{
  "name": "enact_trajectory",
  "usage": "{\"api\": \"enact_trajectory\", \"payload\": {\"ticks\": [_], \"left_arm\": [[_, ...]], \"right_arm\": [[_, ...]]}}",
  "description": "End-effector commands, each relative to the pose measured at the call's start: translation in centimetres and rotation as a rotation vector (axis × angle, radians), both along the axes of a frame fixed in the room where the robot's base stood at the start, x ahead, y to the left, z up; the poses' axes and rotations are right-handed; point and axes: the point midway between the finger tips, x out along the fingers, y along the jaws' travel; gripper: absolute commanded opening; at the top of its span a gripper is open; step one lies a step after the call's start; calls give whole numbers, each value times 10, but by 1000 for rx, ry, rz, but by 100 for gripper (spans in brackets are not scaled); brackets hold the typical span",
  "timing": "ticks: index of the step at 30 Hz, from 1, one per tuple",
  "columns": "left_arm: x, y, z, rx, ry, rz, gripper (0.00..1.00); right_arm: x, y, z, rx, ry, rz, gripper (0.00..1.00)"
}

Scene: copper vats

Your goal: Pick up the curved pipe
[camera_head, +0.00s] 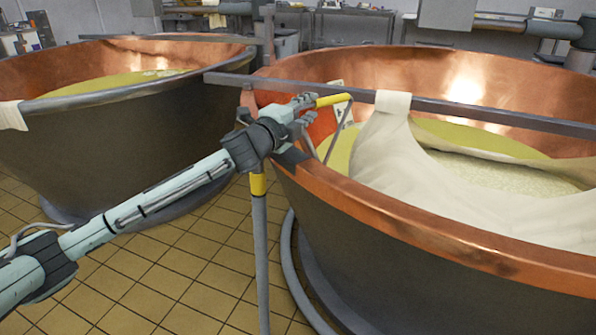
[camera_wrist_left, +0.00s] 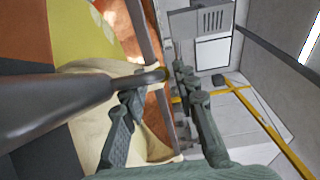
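The curved pipe shows a yellow length (camera_head: 334,100) above the near vat's rim, with a thin grey part running down inside. A yellow collar (camera_head: 258,184) on a grey hose (camera_head: 262,255) hangs outside the rim. My left gripper (camera_head: 306,112) is beside the yellow length and hides the part between. My right gripper is not in view.
Another copper vat (camera_head: 110,140) stands at the left. Tiled floor (camera_head: 190,265) lies between them.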

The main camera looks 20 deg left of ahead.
Motion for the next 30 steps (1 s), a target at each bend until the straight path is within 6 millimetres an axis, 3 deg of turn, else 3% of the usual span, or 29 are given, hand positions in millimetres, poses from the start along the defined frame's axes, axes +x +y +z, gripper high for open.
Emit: {"api": "enact_trajectory", "payload": {"ticks": [6,14,21,30], "left_arm": [[27,-5,2,-1,0,-1,29],[29,-6,1,0,0,-1,29],[29,-6,1,0,0,-1,0],[29,-6,6,-1,-9,-2,0]], "right_arm": [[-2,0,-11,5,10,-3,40],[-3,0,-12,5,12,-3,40],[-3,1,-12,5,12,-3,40],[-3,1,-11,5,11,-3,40]]}}
